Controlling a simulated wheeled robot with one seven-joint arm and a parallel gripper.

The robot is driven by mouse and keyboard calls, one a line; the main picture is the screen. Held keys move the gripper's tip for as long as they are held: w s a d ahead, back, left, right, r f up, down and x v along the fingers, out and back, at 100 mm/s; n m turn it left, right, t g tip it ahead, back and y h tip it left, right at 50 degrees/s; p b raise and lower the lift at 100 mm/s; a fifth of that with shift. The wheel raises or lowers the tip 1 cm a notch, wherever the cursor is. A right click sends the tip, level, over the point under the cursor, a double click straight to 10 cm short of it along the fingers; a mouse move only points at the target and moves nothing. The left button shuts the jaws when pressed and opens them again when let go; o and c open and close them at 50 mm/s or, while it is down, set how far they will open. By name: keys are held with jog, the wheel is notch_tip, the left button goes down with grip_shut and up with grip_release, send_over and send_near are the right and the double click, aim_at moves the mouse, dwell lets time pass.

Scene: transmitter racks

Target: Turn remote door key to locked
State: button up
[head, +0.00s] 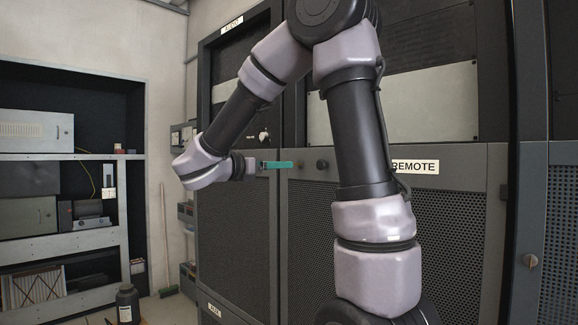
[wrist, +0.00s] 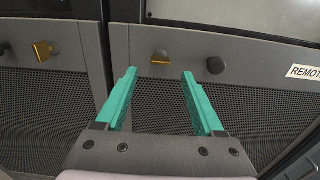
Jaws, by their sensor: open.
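The REMOTE door (wrist: 240,110) is a dark perforated panel with a grey top band; it also shows in the head view (head: 440,215). Its small brass key (wrist: 160,57) sits in that band near the door's left edge, left of a round dark knob (wrist: 215,65). My gripper (wrist: 160,74) is open and empty, with teal fingers pointing at the door. In the wrist view the key appears between and just beyond the fingertips, apart from them. In the head view my gripper (head: 287,165) is left of the knob (head: 322,165), and I cannot make out the key there.
The REMOTE label (head: 415,167) is right of the knob. The door to the left has its own brass key (wrist: 43,50) and dark knob (wrist: 4,47). A shelf unit (head: 70,156) stands at the far left. My arm covers part of the REMOTE door in the head view.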

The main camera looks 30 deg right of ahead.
jog(key=x, duration=0.5)
jog(key=shift+d, duration=0.25)
grip_shut()
